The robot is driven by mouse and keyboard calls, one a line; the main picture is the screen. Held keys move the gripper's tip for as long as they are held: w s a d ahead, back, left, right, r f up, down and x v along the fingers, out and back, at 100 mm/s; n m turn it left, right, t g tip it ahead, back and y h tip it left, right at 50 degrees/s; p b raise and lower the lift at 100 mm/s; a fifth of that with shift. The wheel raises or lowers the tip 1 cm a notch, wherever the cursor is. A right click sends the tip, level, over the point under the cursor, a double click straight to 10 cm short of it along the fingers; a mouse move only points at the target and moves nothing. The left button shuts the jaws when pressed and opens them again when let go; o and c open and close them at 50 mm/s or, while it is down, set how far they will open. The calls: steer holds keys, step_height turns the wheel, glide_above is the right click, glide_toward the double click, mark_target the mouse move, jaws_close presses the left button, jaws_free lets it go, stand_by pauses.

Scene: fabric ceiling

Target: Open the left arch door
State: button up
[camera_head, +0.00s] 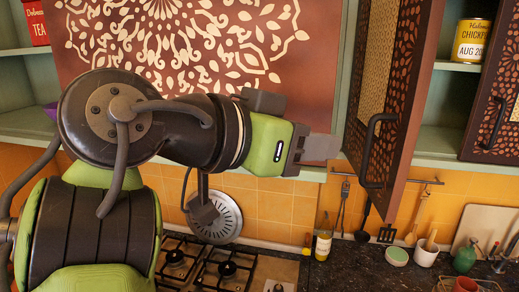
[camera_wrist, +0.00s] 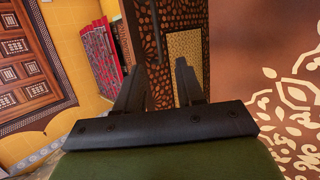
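A dark brown door with cut-out patterns and a woven panel (camera_head: 377,60) stands swung out at an angle in the head view. It also shows ahead of my gripper in the wrist view (camera_wrist: 187,48). Its dark bar handle (camera_head: 368,150) is on the face turned toward my gripper. My gripper (camera_head: 325,148) is left of the handle and apart from it in the head view. In the wrist view its two fingers (camera_wrist: 158,88) are spread with nothing held between them. Whether a fingertip touches the door cannot be told.
A second patterned door (camera_head: 495,90) is at the right. Shelves between the doors hold a yellow chickpea tin (camera_head: 472,40). A brown panel with pale ornament (camera_head: 200,45) is behind my arm. Below are a stove (camera_head: 205,265), hanging utensils and a dark counter (camera_head: 350,270) with bottles and cups.

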steer(key=s+a, duration=0.3)
steer(key=a, duration=0.2)
steer(key=shift+s+a, duration=0.25)
steer(key=shift+a, duration=0.05)
steer(key=shift+d, duration=0.15)
